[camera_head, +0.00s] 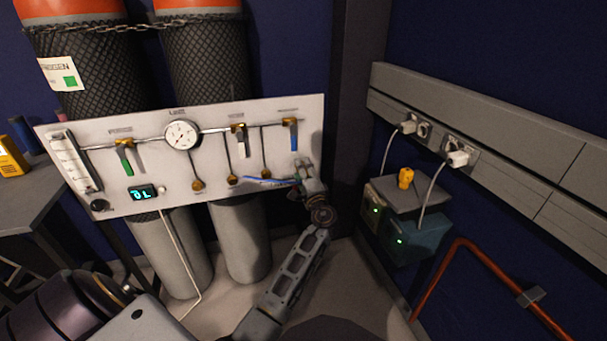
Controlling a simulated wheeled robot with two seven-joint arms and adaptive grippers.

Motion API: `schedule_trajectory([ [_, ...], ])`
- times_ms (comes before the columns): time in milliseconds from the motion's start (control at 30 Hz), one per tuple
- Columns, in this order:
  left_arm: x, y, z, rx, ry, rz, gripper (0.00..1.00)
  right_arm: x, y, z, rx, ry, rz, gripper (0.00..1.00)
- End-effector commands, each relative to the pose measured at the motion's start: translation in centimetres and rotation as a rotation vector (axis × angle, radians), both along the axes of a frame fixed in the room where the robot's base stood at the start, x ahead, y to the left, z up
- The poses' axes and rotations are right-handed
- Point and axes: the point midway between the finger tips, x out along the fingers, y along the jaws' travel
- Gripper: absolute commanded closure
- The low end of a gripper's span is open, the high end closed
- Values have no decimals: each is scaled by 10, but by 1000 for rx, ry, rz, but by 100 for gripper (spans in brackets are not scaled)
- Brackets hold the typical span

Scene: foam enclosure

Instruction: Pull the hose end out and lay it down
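A white panel (218,187) with gauges and valves stands in front of two cylinders. A thin blue hose (268,181) runs roughly level across the lower right of the panel, just below its brass fittings. My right gripper (302,173) is at the panel's lower right, at the right end of the blue hose. The fingers are small and partly hidden, so I cannot tell whether they hold the hose or whether its end sits in a fitting. Only part of my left arm shows at the bottom left; its gripper is out of view.
The panel carries a round gauge (183,135), a green lever (124,156), a blue lever (291,134) and a lit display (142,192). Two boxes (416,238) with green lights stand at right, below wall sockets. A copper pipe (437,271) bends at lower right. A table (32,197) is at left.

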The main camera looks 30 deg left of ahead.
Motion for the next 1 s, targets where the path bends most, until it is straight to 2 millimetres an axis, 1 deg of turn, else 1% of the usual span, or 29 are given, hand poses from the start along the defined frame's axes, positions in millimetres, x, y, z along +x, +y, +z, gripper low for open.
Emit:
schedule_trajectory([
  [867,0,0,0,0,0,0,52,-1,0,-2,0,2,0,29],
  [1000,0,0,0,1,-1,0,68,-1,0,-2,0,2,0,29],
])
